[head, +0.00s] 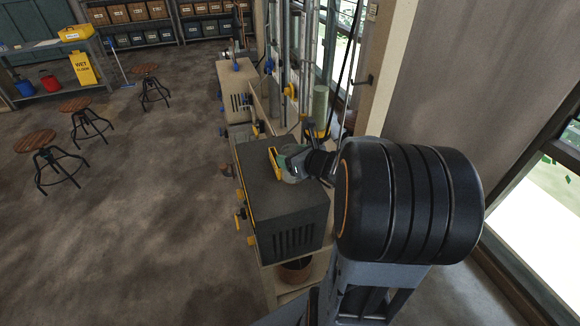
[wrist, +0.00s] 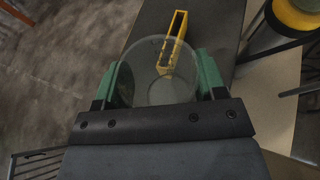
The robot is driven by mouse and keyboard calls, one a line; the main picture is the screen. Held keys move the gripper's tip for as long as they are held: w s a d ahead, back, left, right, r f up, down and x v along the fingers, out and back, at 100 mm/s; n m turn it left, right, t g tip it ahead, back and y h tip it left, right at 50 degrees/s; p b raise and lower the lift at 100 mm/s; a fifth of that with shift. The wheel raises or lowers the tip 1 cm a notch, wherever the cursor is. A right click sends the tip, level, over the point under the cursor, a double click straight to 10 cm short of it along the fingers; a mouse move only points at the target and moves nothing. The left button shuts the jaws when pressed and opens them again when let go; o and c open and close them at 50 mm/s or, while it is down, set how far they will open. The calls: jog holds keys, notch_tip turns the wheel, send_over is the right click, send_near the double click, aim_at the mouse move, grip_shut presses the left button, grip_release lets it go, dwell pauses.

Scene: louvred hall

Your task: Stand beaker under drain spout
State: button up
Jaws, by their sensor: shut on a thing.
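My gripper (wrist: 162,78) is shut on a clear glass beaker (wrist: 168,90), with a green finger on each side of its wall in the wrist view. I look down through its round mouth, and it seems empty. A yellow slotted part (head: 273,164) is at the cabinet top, and shows beyond the beaker in the wrist view (wrist: 179,24). Yellow fittings (head: 240,214) stick out of the cabinet's left side. I cannot tell which part is the drain spout.
A second, lighter cabinet (head: 237,85) stands farther back along the bench. Pipes and a pale green cylinder (head: 320,105) rise behind on the right. A brown pot (head: 295,270) sits below the cabinet's front. Stools (head: 81,118) stand left; the floor between is clear.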

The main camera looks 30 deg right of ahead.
jog(key=shift+w+a+f, duration=0.15)
jog(key=shift+w+f, duration=0.05)
jog(key=shift+f, duration=0.2)
jog(key=shift+w+f+b, duration=0.15)
jog(key=shift+f+b, duration=0.2)
jog(key=shift+f, duration=1.25)
jog(key=shift+f, duration=0.1)
jog(key=shift+f, duration=0.15)
jog(key=o, duration=0.9)
